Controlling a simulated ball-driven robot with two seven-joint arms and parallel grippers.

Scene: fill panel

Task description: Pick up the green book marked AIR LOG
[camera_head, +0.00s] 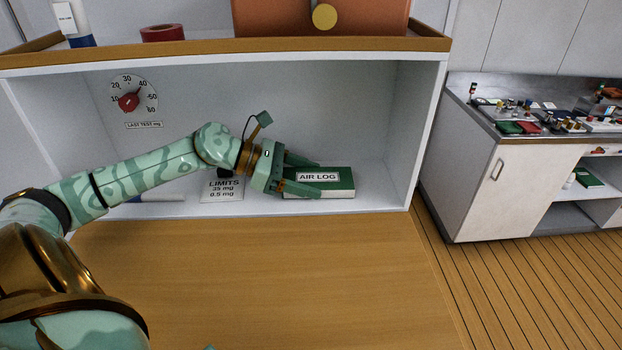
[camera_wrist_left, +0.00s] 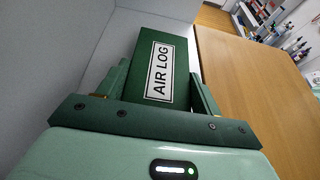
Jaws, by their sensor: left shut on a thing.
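The green book marked AIR LOG (camera_head: 338,187) lies in the white cubby above the wooden surface, its white label facing out. My left gripper (camera_head: 308,178) reaches in from the left and is shut on the book, one finger on each side. In the left wrist view the book (camera_wrist_left: 160,68) sits between the two fingers (camera_wrist_left: 158,90), its label plain to read. I cannot tell whether the book touches the shelf floor.
A LIMITS card (camera_head: 222,189) stands left of the book, partly behind my arm. A dial (camera_head: 133,94) is on the cubby's back wall. The wooden surface (camera_head: 260,270) in front is clear. A cabinet (camera_head: 510,190) with small items stands at right.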

